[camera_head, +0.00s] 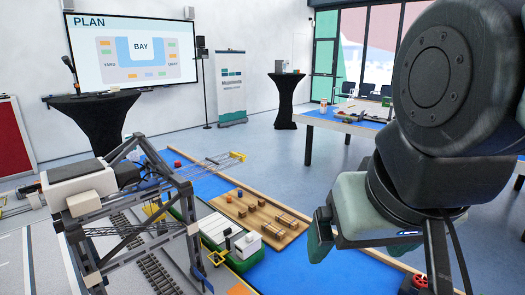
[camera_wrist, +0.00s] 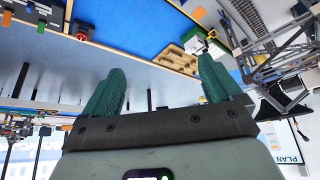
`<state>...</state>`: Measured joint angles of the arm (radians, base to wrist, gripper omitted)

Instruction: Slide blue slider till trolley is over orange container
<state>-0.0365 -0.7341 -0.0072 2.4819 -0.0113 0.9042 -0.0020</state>
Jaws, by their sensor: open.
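A grey gantry crane (camera_head: 130,215) stands at the left of the head view, and part of it shows at the upper right of the wrist view (camera_wrist: 275,60). A white and black box (camera_head: 80,180) sits on top of it; I cannot tell if this is the trolley. I cannot make out the blue slider. A small orange patch (camera_head: 238,289) shows at the bottom edge; whether it is the orange container is unclear. My gripper (camera_wrist: 160,88) is open and empty, its green fingers wide apart. In the head view it hangs right of the crane, well away from it.
A green and white model ship (camera_head: 222,240) and a wooden board with blocks (camera_head: 256,219) lie on the blue surface right of the crane. A red round part (camera_head: 420,281) is low at the right. Two black-draped tables and a wall screen (camera_head: 132,50) stand behind.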

